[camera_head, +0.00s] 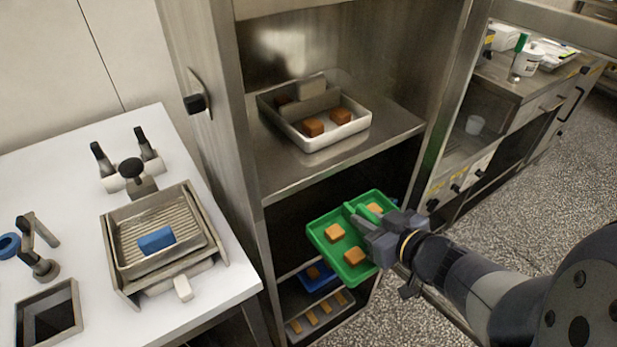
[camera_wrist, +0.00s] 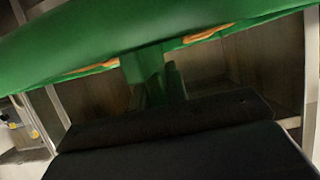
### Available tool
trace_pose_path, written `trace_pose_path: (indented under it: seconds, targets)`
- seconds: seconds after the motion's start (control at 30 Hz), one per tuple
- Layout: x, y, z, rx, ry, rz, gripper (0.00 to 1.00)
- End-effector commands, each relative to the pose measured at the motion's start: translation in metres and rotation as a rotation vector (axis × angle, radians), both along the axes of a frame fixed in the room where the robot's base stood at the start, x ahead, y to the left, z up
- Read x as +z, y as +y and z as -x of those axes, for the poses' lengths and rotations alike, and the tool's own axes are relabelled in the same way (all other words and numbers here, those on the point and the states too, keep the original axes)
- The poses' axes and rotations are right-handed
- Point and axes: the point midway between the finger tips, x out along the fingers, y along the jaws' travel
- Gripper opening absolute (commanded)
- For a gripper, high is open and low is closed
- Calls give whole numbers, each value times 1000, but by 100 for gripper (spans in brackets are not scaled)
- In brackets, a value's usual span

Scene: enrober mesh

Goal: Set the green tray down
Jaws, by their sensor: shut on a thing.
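The green tray (camera_head: 325,254) is in the middle of the head view, with several orange-brown blocks (camera_head: 354,256) on it. My gripper (camera_head: 368,232) is shut on the tray's raised green handle and holds the tray in the air in front of the open steel cabinet. The tray looks somewhat tilted in the picture. In the wrist view the green tray (camera_wrist: 150,35) fills the top, close to the camera, with its handle (camera_wrist: 150,75) running down to the dark jaws (camera_wrist: 165,115).
A white tray (camera_head: 345,133) with brown blocks stands on the cabinet's upper shelf (camera_head: 285,170). Lower down are a blue tray (camera_head: 318,282) and a grey tray (camera_head: 322,322) with blocks. A white table (camera_head: 85,205) at left bears a ridged metal tray (camera_head: 135,240) holding a blue block.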

Motion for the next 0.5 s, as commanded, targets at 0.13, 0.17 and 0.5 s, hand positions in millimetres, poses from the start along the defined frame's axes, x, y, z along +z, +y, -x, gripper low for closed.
trace_pose_path:
  seconds: [0.13, 0.17, 0.5]
  targets:
    - [-2, 13, -16, 8, -2, 1, 0]
    - [-1, 16, -19, 9, -3, -1, 0]
    - [-3, 54, -77, 9, -2, -1, 0]
